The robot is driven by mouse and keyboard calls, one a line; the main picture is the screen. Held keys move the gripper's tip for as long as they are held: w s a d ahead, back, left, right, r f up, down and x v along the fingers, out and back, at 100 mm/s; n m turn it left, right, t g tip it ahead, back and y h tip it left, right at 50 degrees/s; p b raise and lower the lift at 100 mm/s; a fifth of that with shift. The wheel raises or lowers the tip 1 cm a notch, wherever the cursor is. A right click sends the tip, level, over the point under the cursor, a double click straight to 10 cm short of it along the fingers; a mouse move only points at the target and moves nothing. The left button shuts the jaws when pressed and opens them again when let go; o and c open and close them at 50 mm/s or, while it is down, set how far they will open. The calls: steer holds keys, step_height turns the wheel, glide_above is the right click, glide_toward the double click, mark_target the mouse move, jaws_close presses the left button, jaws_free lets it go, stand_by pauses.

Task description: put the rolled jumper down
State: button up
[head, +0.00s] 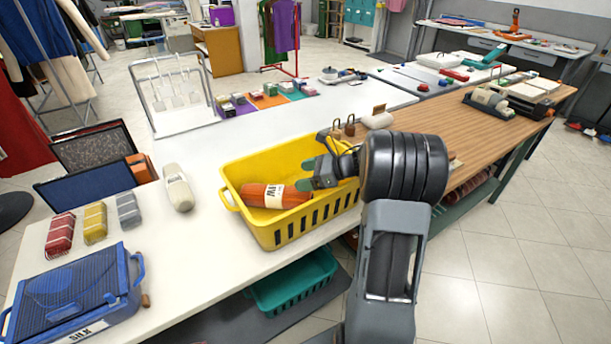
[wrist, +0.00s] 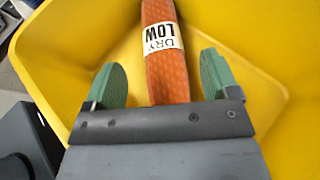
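An orange roll (head: 270,195) with a white paper band lies in the yellow basket (head: 281,237) on the white counter; it appears to be the rolled jumper. In the wrist view the orange roll (wrist: 168,80) carries a band reading "DRY LOW". My gripper (head: 309,174) is over the basket, at the roll's right end. In the wrist view the green fingers of my gripper (wrist: 161,80) are wide apart, with the roll between them and a gap on each side. The roll's near end is hidden behind the gripper body.
A cream roll (head: 178,187) lies left of the basket, with red, yellow and grey folded pieces (head: 95,222) beyond it. A blue crate (head: 75,290) stands at the front left. The white counter (head: 190,245) is bare between crate and basket. A teal basket (head: 292,284) sits below.

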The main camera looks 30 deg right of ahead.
steer(key=shift+o, duration=0.9)
